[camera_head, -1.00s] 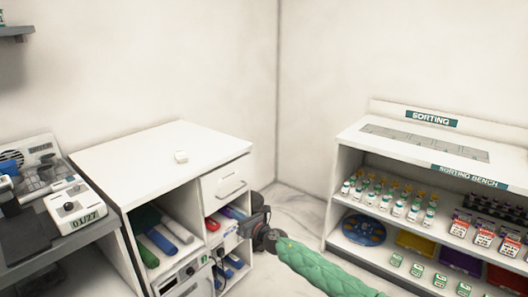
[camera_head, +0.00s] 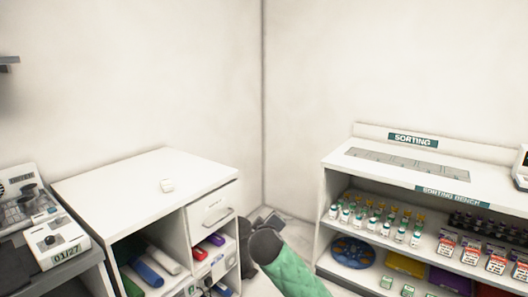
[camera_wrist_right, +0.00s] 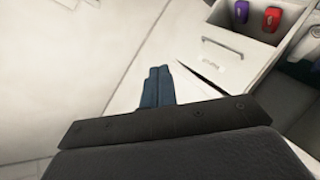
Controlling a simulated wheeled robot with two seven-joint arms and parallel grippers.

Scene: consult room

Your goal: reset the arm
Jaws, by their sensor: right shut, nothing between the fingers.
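My right arm, in a green sleeve, comes in from the bottom of the head view. My right gripper (camera_head: 268,219) is beside the right side of the white cabinet (camera_head: 135,178), partly hidden behind my own wrist. In the right wrist view its dark blue fingers (camera_wrist_right: 157,86) are shut together with nothing between them. The cabinet's drawer front with its handle (camera_wrist_right: 222,46) shows beyond the fingers there. My left gripper is not in view.
Red and purple binders (camera_wrist_right: 272,18) sit below the drawer. The sorting bench (camera_head: 440,189) with vials and boxes stands at the right. A device marked 01/27 (camera_head: 55,241) stands at the left.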

